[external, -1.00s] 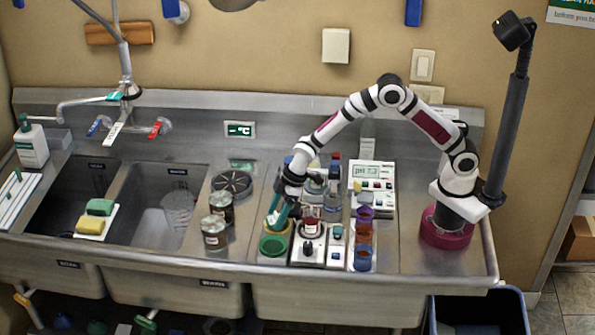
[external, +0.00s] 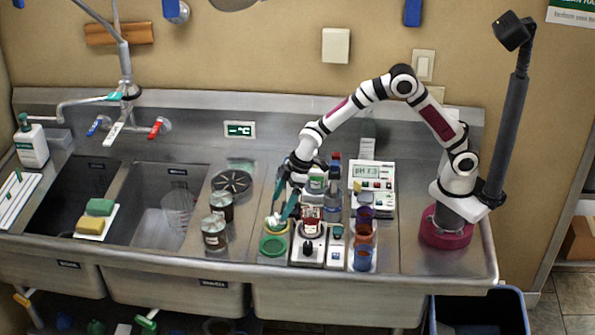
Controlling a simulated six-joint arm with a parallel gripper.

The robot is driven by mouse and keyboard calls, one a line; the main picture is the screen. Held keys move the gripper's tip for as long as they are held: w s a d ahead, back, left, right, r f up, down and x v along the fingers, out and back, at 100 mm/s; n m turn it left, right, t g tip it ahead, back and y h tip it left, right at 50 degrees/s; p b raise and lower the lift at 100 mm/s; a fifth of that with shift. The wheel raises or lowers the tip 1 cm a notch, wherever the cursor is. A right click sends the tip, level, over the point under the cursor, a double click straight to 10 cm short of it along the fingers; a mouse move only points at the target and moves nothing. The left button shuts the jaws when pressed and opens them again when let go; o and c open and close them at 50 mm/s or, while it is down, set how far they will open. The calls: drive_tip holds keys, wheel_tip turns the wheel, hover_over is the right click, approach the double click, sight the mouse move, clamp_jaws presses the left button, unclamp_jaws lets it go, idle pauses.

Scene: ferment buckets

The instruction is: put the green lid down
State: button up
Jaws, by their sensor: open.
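The green lid (external: 272,245) is a round green disc at the front edge of the counter, left of the small white devices. It looks flat and level; at this size I cannot tell whether it rests on the bare steel or on something low. Just behind it is a round yellow-rimmed container (external: 269,228) with pale contents. My gripper (external: 282,212) has teal fingers spread apart, pointing down above the yellow-rimmed container, behind the lid and clear of it. Nothing shows between the fingers.
Bottles crowd behind the gripper. Bare steel (external: 240,262) shows at front left.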

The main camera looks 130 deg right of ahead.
drive_tip(key=v, duration=0.7)
drive_tip(key=s+a+r+g+y, duration=0.1)
drive_tip(key=s+a+r, duration=0.15)
drive_tip(key=a, duration=0.65)
drive_tip(key=s+a+r+y, duration=0.1)
drive_tip(key=s+a+r, duration=0.15)
drive_tip(key=a, duration=0.55)
drive_tip(key=s+a+m+g+y, duration=0.1)
drive_tip(key=s+a+g, duration=0.2)
drive_tip(key=s+a, duration=1.3)
drive_tip(key=s, duration=0.3)
drive_tip(key=shift+s+f+y, duration=0.2)
drive_tip(key=shift+y, duration=0.1)
drive_tip(key=shift+c, duration=0.2)
